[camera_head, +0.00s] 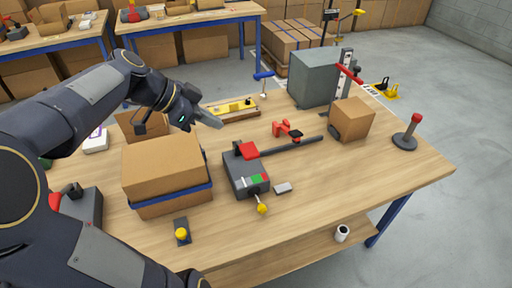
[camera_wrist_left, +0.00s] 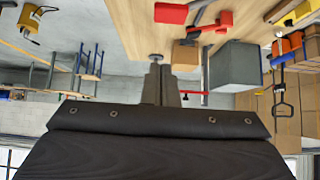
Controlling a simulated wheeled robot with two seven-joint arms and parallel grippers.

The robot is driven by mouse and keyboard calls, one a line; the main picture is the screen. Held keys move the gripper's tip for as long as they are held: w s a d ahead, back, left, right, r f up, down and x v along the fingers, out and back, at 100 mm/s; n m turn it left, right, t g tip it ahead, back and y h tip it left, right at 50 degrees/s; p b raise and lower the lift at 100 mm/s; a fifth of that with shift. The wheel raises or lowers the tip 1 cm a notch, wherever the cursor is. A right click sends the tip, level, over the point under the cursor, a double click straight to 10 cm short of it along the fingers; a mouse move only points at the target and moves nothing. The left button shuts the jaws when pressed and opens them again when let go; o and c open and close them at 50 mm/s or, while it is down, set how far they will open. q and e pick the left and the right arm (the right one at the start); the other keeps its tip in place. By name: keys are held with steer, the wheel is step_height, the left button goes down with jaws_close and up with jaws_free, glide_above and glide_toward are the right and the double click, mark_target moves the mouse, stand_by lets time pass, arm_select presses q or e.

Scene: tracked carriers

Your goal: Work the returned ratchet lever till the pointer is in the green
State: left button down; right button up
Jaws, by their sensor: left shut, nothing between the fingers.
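The ratchet device is a dark grey box (camera_head: 243,181) on the wooden table (camera_head: 325,190). A red block sits on its top, and a long dark lever (camera_head: 292,146) reaches from there to the right, low over the table. Its front has a gauge (camera_head: 257,180) with white, green and red parts; the pointer is too small to place surely. A yellow knob (camera_head: 262,209) sticks out at the front. My left gripper (camera_head: 212,120) is shut and empty, above the table behind the box, apart from the lever. Its fingers also show in the left wrist view (camera_wrist_left: 161,83). My right gripper is out of view.
A cardboard box with a blue band (camera_head: 165,175) stands left of the device. A red clamp-like part (camera_head: 287,130) lies just behind the lever. A small carton (camera_head: 352,119), a grey cabinet (camera_head: 313,78) and a red-topped post (camera_head: 408,132) stand right. The front right tabletop is clear.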

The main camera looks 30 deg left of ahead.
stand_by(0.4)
arm_select(q)
steer(key=p, duration=0.1)
glide_toward(253, 152)
steer(key=w+d, duration=0.2)
steer(key=f, duration=0.2)
steer(key=w+f, duration=0.1)
steer(key=shift+d, duration=0.4)
steer(key=shift+f, duration=0.55)
steer(key=shift+f, duration=0.1)
step_height(253, 152, down, 8)
steer(key=s+d+m+t+y+b, duration=0.2)
steer(key=d+t+y+b, duration=0.1)
steer(key=b, duration=1.7)
steer(key=shift+s, duration=0.3)
